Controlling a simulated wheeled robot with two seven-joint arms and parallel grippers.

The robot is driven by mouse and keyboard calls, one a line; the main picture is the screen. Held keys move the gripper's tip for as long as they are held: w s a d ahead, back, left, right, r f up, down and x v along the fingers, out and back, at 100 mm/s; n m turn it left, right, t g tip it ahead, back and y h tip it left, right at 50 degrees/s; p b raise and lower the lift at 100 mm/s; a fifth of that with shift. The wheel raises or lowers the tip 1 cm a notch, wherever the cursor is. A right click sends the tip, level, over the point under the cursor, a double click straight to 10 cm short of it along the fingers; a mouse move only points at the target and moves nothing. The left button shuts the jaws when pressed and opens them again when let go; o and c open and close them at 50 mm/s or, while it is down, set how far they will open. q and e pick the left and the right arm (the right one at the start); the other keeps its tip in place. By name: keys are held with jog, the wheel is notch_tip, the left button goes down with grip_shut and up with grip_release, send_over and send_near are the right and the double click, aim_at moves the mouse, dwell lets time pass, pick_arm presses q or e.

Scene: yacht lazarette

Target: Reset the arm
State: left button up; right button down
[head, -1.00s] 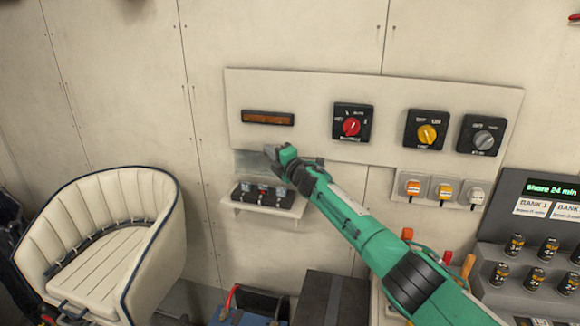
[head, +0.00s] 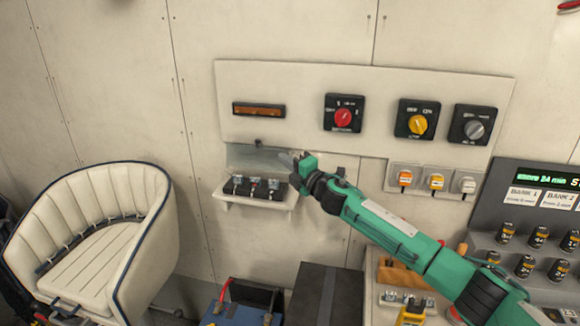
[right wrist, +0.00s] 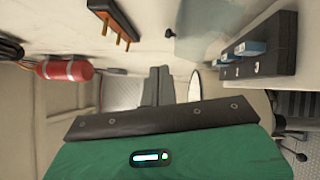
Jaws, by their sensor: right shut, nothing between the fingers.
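My right arm comes in from the lower right in the head view. Its gripper (head: 297,163) is shut and empty in front of the wall, just right of a small shelf (head: 262,204) that carries a black block with metal clips (head: 255,187). The gripper's dark fingers (right wrist: 160,92) also show in the right wrist view, together with the black block (right wrist: 258,60) at the upper right. My left gripper is not in any view.
A wall panel holds a red rotary switch (head: 343,114), a yellow one (head: 418,122) and a grey one (head: 473,125). A cream seat (head: 90,240) stands at the left. A battery console (head: 525,225) is at the right. A fire extinguisher (right wrist: 65,70) shows in the wrist view.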

jog(key=s+d+f+m+g+h, duration=0.15)
jog(key=s+f+m+h, duration=0.25)
jog(key=s+f+m, duration=0.65)
jog(key=s+d+f+m+g+h, duration=0.1)
jog(key=s+d+f+m+h, duration=0.35)
jog(key=s+f, duration=0.9)
jog(key=s+d+f+m+g+h, duration=0.1)
jog(key=s+d+f+m+g, duration=0.2)
jog(key=s, duration=0.8)
jog(key=s+d+f+m+g+h, duration=0.1)
jog(key=s+d+f+m+g, duration=0.25)
jog(key=s, duration=0.75)
jog(key=s+d+m+g+h, duration=0.1)
jog(key=s+d+m+g, duration=0.3)
jog(key=s, duration=0.8)
jog(key=s+f+x, duration=0.1)
jog(key=s+x, duration=0.2)
jog(key=x, duration=1.2)
jog(key=s+f+x, duration=0.1)
jog(key=s+x, duration=0.3)
jog(key=x, duration=1)
jog(key=s+d+f, duration=0.2)
jog(key=s+f, duration=0.7)
jog(key=f, duration=0.1)
jog(key=s+d+f+g, duration=0.1)
jog(key=s+f, duration=0.8)
jog(key=f, duration=0.1)
jog(key=shift+s+d+f+n+g, duration=0.15)
jog(key=shift+d+f+n+g, duration=0.15)
jog(key=shift+d+f+n, duration=0.1)
